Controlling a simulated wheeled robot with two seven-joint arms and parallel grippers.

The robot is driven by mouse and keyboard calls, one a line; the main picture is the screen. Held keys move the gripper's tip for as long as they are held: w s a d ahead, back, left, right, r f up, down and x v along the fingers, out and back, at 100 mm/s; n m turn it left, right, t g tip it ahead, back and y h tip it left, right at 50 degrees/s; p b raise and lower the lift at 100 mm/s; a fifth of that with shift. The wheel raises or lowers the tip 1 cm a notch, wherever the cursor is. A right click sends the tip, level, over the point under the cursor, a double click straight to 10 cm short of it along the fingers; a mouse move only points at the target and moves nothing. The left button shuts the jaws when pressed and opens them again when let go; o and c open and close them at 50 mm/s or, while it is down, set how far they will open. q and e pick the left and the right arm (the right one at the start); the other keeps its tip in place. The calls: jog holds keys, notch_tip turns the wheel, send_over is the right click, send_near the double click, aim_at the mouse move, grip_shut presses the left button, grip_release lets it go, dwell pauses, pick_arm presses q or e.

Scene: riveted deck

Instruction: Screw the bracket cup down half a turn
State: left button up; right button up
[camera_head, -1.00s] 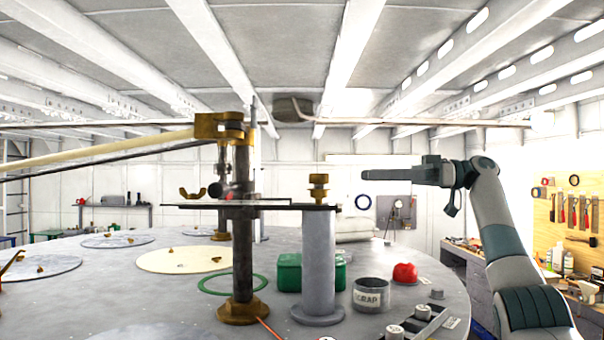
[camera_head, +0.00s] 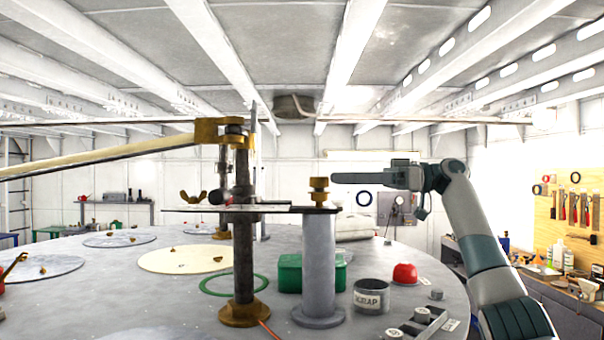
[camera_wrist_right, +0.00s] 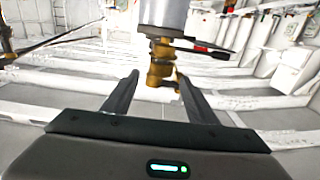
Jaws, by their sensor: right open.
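The bracket cup (camera_head: 319,190) is a small brass fitting standing upright on a dark flat arm at the top of a grey post (camera_head: 319,260). In the right wrist view the picture is inverted, and the brass cup (camera_wrist_right: 160,68) hangs below the grey post (camera_wrist_right: 163,15). My right gripper (camera_head: 336,178) comes in level from the right, its fingertips close beside the cup's upper part. In the wrist view its two fingers (camera_wrist_right: 156,84) are spread, with the cup showing between their tips. Whether they touch it cannot be told. My left gripper is not in view.
A dark upright post (camera_head: 243,250) with brass fittings stands left of the grey post. A green box (camera_head: 290,273), a scrap can (camera_head: 371,296) and a red object (camera_head: 405,273) stand on the round deck (camera_head: 180,300). The air right of the cup holds only my arm.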

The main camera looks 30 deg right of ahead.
aim_at(319, 182)
jog(key=p+x, duration=0.3)
jog(key=x, duration=0.5)
jog(key=shift+w+a+r, duration=0.1)
jog(key=shift+a+r, duration=0.05)
jog(key=shift+a, duration=0.1)
jog(key=shift+w+a+p, duration=0.3)
jog(key=shift+a+p, duration=0.1)
jog(key=shift+a, duration=0.2)
jog(key=c, duration=1.1)
